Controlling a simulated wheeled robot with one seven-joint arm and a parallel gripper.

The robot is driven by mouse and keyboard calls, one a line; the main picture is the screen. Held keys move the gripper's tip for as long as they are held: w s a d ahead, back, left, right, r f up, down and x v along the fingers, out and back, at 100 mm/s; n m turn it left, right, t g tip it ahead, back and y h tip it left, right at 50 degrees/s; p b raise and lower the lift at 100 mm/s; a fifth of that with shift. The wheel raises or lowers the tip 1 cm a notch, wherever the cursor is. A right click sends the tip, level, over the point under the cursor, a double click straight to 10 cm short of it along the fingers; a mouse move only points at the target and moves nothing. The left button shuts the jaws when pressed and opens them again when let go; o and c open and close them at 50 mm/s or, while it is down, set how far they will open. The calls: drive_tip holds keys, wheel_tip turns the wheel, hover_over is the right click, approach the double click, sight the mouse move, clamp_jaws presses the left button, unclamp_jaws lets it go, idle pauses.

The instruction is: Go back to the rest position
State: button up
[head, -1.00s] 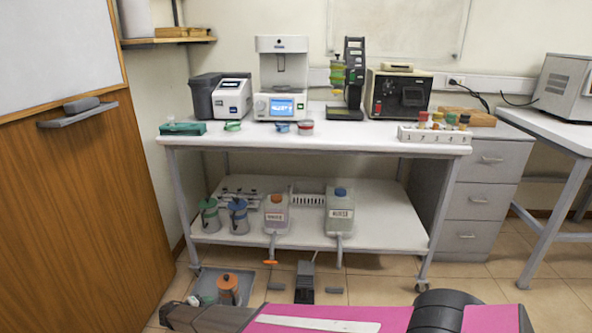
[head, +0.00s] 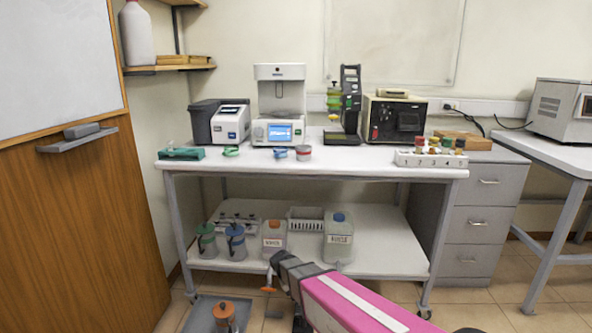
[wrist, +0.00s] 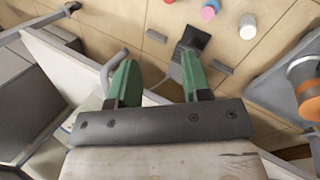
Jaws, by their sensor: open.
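My gripper (wrist: 160,78) is open and empty in the wrist view, with its two green fingers apart over the floor. In the head view, my pink arm rises from the bottom edge, and its dark end (head: 286,268) is in front of the lower shelf. It partly covers the front of that shelf below the containers. The fingers cannot be made out clearly in the head view.
A white bench (head: 310,172) carries several instruments, small cups and a numbered sample rack (head: 431,159). Its lower shelf (head: 385,262) holds canisters and two containers. An orange-lidded canister (head: 224,318) stands in a floor tray (head: 195,318). A wooden cabinet (head: 85,230) borders the left.

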drive_tip(key=s+d+r+m+y, duration=0.1)
drive_tip(key=s+d+r+y, duration=0.1)
drive_tip(key=s+d+r, duration=0.2)
drive_tip(key=s+d+r+m+y, duration=0.2)
drive_tip(key=d+r, duration=0.5)
drive_tip(key=d, duration=0.6)
drive_tip(key=s+y, duration=0.1)
drive_tip(key=s, duration=0.1)
drive_tip(key=shift+s+r+m, duration=0.3)
drive_tip(key=shift+s+r, duration=0.05)
drive_tip(key=shift+r, duration=0.05)
